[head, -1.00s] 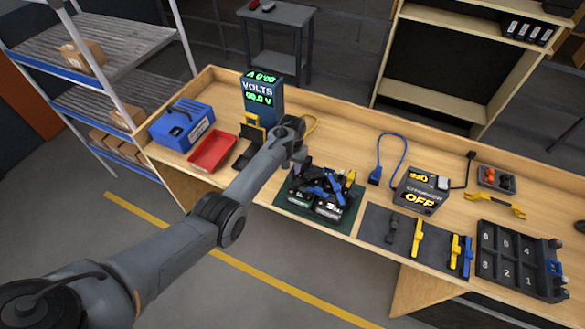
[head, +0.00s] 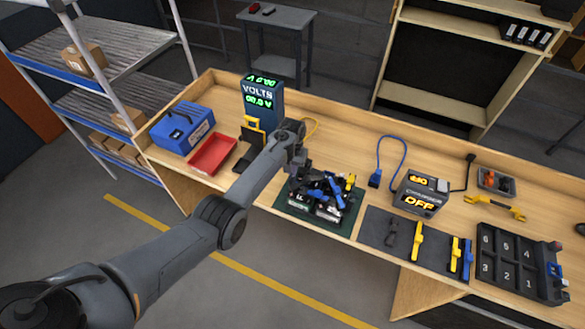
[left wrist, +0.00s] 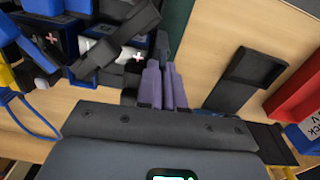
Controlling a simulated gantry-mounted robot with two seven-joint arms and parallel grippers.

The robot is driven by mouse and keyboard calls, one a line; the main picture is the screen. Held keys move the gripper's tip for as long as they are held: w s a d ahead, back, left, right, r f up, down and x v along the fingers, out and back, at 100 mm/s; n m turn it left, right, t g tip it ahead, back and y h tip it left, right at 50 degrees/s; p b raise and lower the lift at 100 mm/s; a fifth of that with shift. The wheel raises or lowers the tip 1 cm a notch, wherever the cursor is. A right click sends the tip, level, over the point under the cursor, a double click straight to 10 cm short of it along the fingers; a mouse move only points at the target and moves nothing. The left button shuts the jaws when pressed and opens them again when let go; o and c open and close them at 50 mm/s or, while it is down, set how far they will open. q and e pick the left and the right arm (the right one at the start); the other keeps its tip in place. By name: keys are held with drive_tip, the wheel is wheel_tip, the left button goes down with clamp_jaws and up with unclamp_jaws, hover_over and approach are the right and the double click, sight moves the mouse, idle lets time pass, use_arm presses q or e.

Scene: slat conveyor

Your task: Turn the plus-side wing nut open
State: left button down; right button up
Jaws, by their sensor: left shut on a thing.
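The battery assembly (head: 322,200) stands on a dark green mat (head: 290,210) near the bench's front edge. My left gripper (head: 302,166) reaches down to the assembly's left end. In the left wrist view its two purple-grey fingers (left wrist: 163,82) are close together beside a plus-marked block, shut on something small. The plus-side wing nut itself is hidden at the fingertips, so its angle cannot be told. My right gripper is not in view.
A red tray (head: 212,154), a blue case (head: 181,127) and a volt display (head: 262,102) stand on the left. To the right are a charger reading OFF (head: 420,193), a dark tool mat (head: 376,228) and a numbered black tray (head: 516,262). Bare bench lies behind the assembly.

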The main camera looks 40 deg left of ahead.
use_arm(q)
drive_tip(key=n+p, duration=0.1)
drive_tip(key=n, duration=0.7)
drive_tip(key=shift+s+a, duration=0.1)
drive_tip(key=n, duration=0.5)
drive_tip(key=shift+s+f, duration=0.1)
drive_tip(key=n+b, duration=0.1)
drive_tip(key=n, duration=0.2)
drive_tip(key=shift+n, duration=0.6)
drive_tip(key=shift+s, duration=0.1)
drive_tip(key=c, duration=1.3)
unclamp_jaws()
drive_tip(key=shift+o, duration=0.2)
